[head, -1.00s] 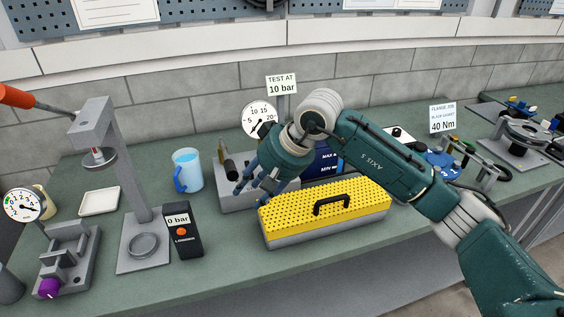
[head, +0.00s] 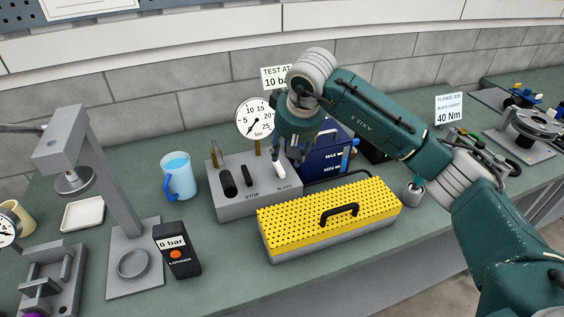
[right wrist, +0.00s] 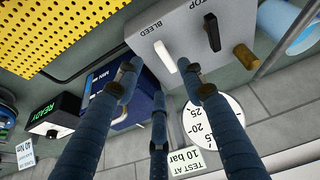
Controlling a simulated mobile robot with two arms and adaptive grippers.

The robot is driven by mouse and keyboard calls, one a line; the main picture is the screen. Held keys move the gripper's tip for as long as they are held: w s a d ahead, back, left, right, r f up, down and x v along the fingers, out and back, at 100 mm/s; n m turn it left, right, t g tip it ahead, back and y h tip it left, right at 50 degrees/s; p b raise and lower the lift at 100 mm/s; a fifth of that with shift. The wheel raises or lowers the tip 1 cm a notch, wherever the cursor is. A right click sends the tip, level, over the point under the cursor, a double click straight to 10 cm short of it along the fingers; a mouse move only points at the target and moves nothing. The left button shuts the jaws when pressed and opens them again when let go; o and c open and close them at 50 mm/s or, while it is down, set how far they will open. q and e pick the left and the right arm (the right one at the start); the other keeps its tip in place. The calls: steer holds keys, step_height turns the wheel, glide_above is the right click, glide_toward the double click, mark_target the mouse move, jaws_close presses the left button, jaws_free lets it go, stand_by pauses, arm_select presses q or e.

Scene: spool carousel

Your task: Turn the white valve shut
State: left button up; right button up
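The white valve is a small white lever (head: 280,171) at the BLEED end of a grey pump block (head: 236,206). In the right wrist view the white lever (right wrist: 165,56) stands out from the block's face, near the BLEED lettering. My right gripper (head: 288,153) is over that end of the block with its fingers pointing down. In the right wrist view its three blue fingers (right wrist: 160,78) are spread apart, with the lever between and just beyond the tips. I see no grip on it. My left gripper is not in view.
A black lever (head: 246,177) by STOP stands beside the white one. A pressure gauge (head: 254,118) and a blue box (head: 325,152) are behind. A yellow perforated case (head: 290,222) lies in front. A blue mug (head: 179,176) and a logger (head: 177,250) are left.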

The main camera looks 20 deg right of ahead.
mark_target(282, 169)
steer(key=p+x, duration=0.1)
steer(key=x, duration=0.4)
steer(key=shift+s+p, duration=0.2)
steer(key=shift+p, duration=0.15)
steer(key=x, duration=0.2)
steer(key=shift+w+a+f+p, duration=0.1)
steer(key=shift+w+f+p, duration=0.15)
steer(key=shift+w+p, duration=0.1)
steer(key=shift+w+f, duration=0.1)
steer(key=shift+f, duration=0.5)
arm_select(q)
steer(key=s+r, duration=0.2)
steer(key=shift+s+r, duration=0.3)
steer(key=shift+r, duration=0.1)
arm_select(e)
jaws_close()
